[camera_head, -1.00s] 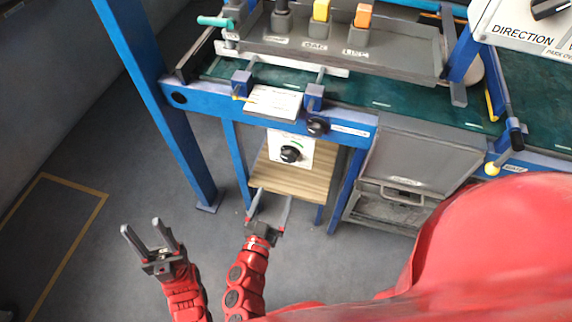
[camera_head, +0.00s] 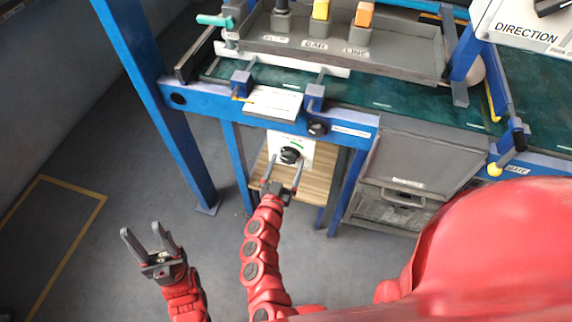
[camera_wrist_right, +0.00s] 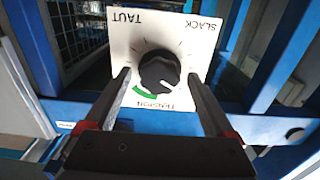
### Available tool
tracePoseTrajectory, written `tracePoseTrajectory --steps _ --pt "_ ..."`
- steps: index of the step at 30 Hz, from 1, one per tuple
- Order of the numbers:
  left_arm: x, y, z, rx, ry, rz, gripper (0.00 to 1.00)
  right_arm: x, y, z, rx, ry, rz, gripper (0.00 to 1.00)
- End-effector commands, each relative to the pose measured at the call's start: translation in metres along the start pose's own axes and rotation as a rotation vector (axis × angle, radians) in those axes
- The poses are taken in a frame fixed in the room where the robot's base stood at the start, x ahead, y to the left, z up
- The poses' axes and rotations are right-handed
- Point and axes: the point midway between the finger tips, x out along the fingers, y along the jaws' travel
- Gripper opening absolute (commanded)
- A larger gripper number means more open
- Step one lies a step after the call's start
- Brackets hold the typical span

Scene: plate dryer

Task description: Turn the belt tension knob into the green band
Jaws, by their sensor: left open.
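The belt tension knob (camera_head: 290,156) is black and round on a white panel under the blue frame rail. In the right wrist view, the knob (camera_wrist_right: 159,72) sits on the panel (camera_wrist_right: 196,30), marked TAUT, SLACK and TENSION. The green band (camera_wrist_right: 145,92) is a short arc at the knob's lower left there. The knob's white mark (camera_wrist_right: 166,84) points to the lower right, outside the band. My right gripper (camera_head: 286,164) is open, its fingers on either side of the knob in view; contact cannot be told. My left gripper (camera_head: 141,230) is open and empty above the floor.
A wooden-looking surface (camera_head: 314,185) lies below the knob panel. Blue posts (camera_head: 236,165) stand beside it, and a grey cabinet (camera_head: 412,160) is to the right. A round black knob (camera_head: 317,129) sits on the rail above. The floor at left is clear.

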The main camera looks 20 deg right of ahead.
Motion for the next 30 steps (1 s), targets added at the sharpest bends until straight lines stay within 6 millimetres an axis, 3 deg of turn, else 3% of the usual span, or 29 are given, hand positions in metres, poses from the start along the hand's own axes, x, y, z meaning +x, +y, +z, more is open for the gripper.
tracePoseTrajectory --steps 2,13,23,30 --pt "0.0 0.0 -0.0001 0.0 0.0 0.0 0.5 -0.0001 -0.0001 -0.0001 0.0 0.0 0.0 0.73" --pt "0.0 0.0 0.0 0.0 0.0 0.0 0.5 -0.0003 -0.0001 0.0 0.0 0.0 0.0 0.07" --pt "-0.0027 0.0001 0.0005 0.0 0.0 0.0 0.5 -0.0005 -0.0003 0.0007 0.05 0.0 0.0 0.06" --pt "-0.0095 0.0005 0.0016 0.0 0.0 0.0 0.5 -0.0003 -0.0002 0.0015 0.201 0.001 0.001 0.06"
